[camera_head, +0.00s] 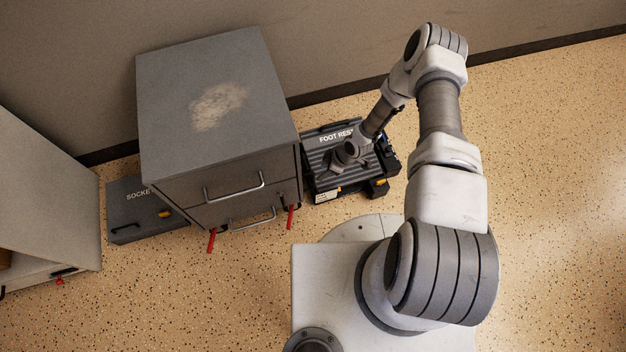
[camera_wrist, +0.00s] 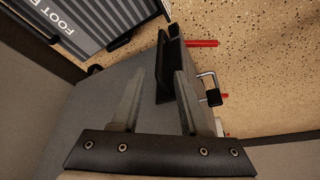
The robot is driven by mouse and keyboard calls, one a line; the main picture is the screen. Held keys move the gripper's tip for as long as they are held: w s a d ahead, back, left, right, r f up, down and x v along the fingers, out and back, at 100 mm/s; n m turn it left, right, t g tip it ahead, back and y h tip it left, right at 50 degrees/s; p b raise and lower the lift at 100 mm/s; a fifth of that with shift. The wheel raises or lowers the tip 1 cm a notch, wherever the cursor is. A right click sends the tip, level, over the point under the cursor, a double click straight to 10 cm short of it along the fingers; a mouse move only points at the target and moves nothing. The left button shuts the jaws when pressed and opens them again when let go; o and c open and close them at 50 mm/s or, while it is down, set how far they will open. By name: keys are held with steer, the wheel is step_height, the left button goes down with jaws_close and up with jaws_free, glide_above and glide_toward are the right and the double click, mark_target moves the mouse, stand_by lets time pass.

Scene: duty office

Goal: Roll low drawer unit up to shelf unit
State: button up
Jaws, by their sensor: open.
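The low drawer unit (camera_head: 165,95) is a grey cabinet with a worn patch on top, two drawer handles and two red levers low at its front. It stands near the wall. My gripper (camera_head: 342,160) is just right of it, above the foot rest. In the wrist view my open gripper (camera_wrist: 157,95) has the unit's grey side (camera_wrist: 95,105) behind its fingers, with a dark upright piece near the fingertips. I cannot tell whether they touch. A grey unit (camera_head: 40,190) at the left edge may be the shelf unit; it is only partly in view.
A black foot rest (camera_head: 322,180) lies on the floor right of the drawer unit. A dark socket case (camera_head: 125,218) lies between the drawer unit and the left unit, against the drawer unit's left side. Speckled floor (camera_head: 180,300) in front is clear.

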steer(key=b, duration=0.3)
glide_above(313, 187)
steer(key=f, duration=0.9)
steer(key=shift+w+f, duration=0.15)
steer(key=shift+w, duration=0.15)
jaws_close()
stand_by(0.5)
